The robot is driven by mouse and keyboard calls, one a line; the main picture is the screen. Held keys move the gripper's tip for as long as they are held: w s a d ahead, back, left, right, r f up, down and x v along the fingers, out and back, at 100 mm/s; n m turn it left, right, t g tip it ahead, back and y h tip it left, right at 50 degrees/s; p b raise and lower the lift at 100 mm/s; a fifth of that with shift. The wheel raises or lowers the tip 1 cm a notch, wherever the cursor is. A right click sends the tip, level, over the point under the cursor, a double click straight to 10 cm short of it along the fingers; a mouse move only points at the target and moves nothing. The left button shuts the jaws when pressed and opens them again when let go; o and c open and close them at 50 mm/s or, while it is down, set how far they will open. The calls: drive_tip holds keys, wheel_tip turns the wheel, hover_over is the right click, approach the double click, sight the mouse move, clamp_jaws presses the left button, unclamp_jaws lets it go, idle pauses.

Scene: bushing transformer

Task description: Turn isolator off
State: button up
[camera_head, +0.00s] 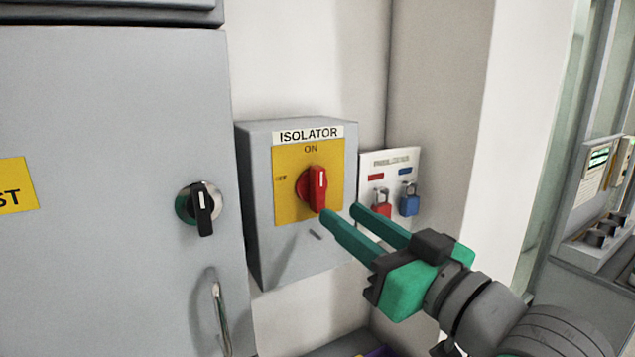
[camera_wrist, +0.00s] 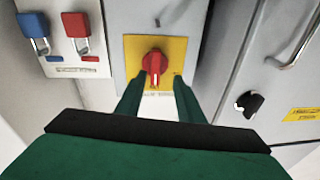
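The grey isolator box (camera_head: 255,200) hangs on the wall, labelled ISOLATOR. Its red rotary knob (camera_head: 317,188) sits on a yellow plate (camera_head: 285,208). The knob's white mark points up toward the word ON; an OFF label is at the plate's left. My gripper (camera_head: 340,210) is open, its two green fingers apart and empty. Its tips are just in front of the knob, toward its lower right in the head view. In the upside-down wrist view, the red knob (camera_wrist: 154,63) lies just beyond the gap between the fingertips (camera_wrist: 157,82). Contact cannot be told.
A padlock board (camera_head: 397,160) with a red padlock (camera_head: 381,205) and a blue padlock (camera_head: 410,202) is right of the box, close behind my gripper. A grey cabinet (camera_head: 120,110) with a black switch (camera_head: 203,206) and a metal handle (camera_head: 221,318) stands at left.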

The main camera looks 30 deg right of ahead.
sight(322, 181)
wheel_tip(322, 181, up, 3)
drive_tip(key=s+g+h, duration=0.1)
drive_tip(key=s+h, duration=0.1)
drive_tip(key=s, duration=0.1)
drive_tip(key=w, duration=1.1)
drive_tip(key=shift+d+r, duration=0.15)
drive_tip(key=shift+d, duration=0.2)
clamp_jaws()
